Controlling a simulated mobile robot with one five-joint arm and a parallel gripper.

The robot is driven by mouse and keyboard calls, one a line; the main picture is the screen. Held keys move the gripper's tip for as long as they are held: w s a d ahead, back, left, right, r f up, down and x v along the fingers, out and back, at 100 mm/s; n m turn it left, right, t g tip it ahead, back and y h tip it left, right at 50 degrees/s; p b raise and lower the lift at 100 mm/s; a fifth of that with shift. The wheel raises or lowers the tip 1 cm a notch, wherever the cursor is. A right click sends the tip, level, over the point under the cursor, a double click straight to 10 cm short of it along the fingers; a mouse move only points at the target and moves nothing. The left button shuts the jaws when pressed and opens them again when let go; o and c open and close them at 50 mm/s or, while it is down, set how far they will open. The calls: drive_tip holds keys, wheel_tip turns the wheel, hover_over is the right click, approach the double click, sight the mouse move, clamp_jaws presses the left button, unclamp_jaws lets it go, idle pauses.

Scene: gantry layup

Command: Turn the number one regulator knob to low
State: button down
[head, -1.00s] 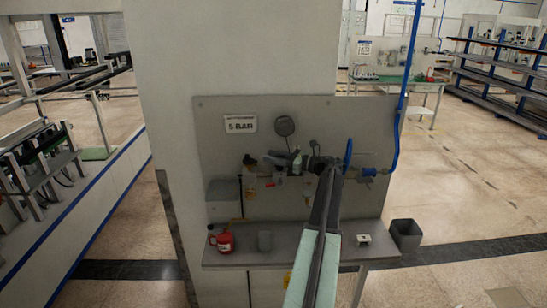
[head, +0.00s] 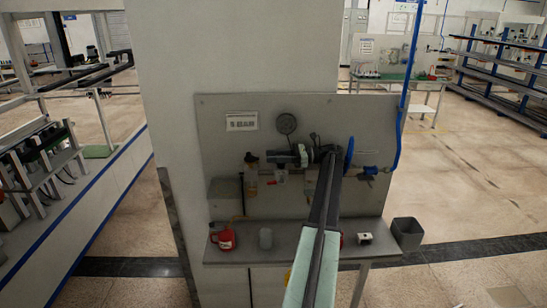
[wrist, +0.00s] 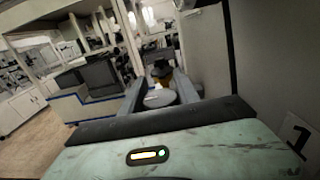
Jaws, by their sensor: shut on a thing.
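In the head view my gripper (head: 275,157) reaches leftward in front of the grey wall panel (head: 222,150). In the wrist view its two jaws (wrist: 158,98) stand on either side of a round grey knob (wrist: 160,99) and are shut on it. A regulator with a black top and amber bowl stands just beyond in the wrist view (wrist: 162,75), and at the left of the row in the head view (head: 251,185). In the head view my gripper and arm hide the held knob and much of the row. No low mark is readable.
A plate with a "1" (wrist: 299,136) shows at the right of the wrist view. A round gauge (head: 287,123) and blue handwheel (head: 349,153) are on the panel. A bin (head: 407,233) stands right.

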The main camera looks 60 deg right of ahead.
drive_tip(key=c, duration=0.9)
unclamp_jaws()
wheel_tip(320, 180, up, 5)
drive_tip(key=p, duration=0.5)
drive_tip(key=s+a, duration=0.9)
drive_tip(key=a, duration=0.3)
drive_tip(key=shift+s+a, duration=0.35)
drive_tip(key=shift+a, duration=0.05)
